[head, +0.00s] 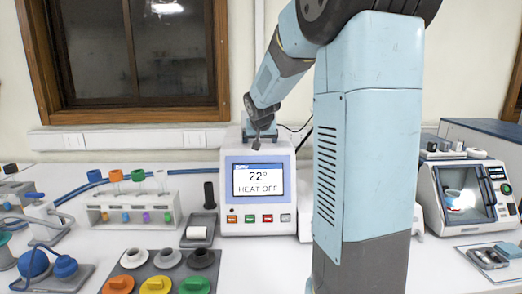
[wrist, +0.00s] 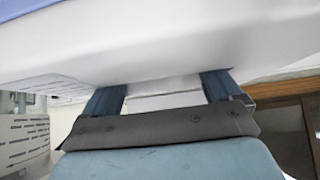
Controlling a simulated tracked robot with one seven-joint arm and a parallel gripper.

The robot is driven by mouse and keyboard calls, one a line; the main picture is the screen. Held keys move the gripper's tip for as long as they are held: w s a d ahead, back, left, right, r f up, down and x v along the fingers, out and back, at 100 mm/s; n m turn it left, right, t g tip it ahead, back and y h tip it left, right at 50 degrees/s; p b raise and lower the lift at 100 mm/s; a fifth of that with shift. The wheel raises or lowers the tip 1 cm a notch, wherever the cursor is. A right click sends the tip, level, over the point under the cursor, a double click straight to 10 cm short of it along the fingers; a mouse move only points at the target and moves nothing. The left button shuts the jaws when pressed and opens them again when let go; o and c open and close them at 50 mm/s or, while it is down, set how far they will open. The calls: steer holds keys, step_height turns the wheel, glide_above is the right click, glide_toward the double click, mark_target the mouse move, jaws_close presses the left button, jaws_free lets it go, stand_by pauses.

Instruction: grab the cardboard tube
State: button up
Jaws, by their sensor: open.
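I cannot pick out a cardboard tube for certain in either view. A short cream cylinder (head: 196,232) lies in a small grey tray (head: 201,241) left of the heater, in the head view. My gripper (head: 258,143) is at the top of the white heater unit (head: 230,170), up and right of the cream cylinder and well apart from it. In the wrist view my gripper's two blue fingers (wrist: 164,92) are spread wide with no tube between them. A large pale surface fills the space just beyond them and hides what lies behind.
A dark upright cylinder (head: 209,195) stands behind the small tray. A white rack (head: 130,208) with colour-capped tubes stands left. Coloured knobs sit on a grey plate (head: 170,268) in front. A white machine with a window (head: 463,192) stands right. Bare bench lies before the heater.

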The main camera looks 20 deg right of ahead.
steer(key=shift+x, duration=0.9)
steer(key=shift+c, duration=0.2)
steer(key=c, duration=1.1)
